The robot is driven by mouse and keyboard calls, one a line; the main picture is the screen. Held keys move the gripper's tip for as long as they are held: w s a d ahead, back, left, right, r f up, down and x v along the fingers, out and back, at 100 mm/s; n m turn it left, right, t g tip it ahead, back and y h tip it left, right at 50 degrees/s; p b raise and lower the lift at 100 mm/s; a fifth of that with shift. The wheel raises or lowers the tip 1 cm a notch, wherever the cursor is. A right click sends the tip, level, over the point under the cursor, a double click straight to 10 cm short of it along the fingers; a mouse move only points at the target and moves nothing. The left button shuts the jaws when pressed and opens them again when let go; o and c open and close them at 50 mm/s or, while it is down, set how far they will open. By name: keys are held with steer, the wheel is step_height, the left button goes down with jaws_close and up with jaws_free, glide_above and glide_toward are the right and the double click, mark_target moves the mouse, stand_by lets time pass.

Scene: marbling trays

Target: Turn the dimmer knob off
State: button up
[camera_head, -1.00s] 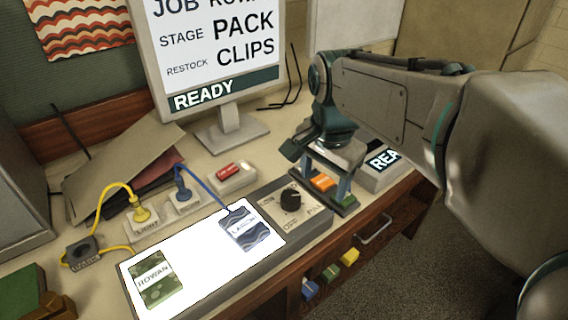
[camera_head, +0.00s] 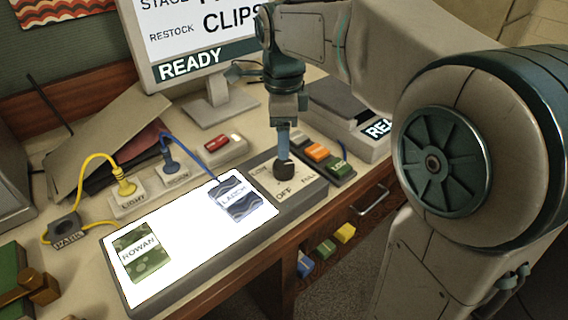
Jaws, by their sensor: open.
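The black dimmer knob (camera_head: 284,170) stands on a pale plate with OFF and FULL lettering, at the right end of the light panel (camera_head: 132,291). The panel's white surface is brightly lit. My gripper (camera_head: 283,155) points down right at the knob, with its fingers at the knob's top. The near finger covers part of the knob, so I cannot tell whether the fingers touch it. The knob's pointer direction is hidden.
Two patterned cards, ROWAN (camera_head: 141,253) and LARCH (camera_head: 236,199), lie on the lit panel. A tray with orange and green blocks (camera_head: 317,152) sits just right of the knob. A monitor (camera_head: 200,60) stands behind. Yellow and blue cables plug in at the left.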

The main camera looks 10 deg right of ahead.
mark_target(284, 164)
step_height(284, 164, down, 8)
steer(key=shift+r+b, duration=0.1)
steer(key=shift+b, duration=0.35)
steer(key=c, duration=1)
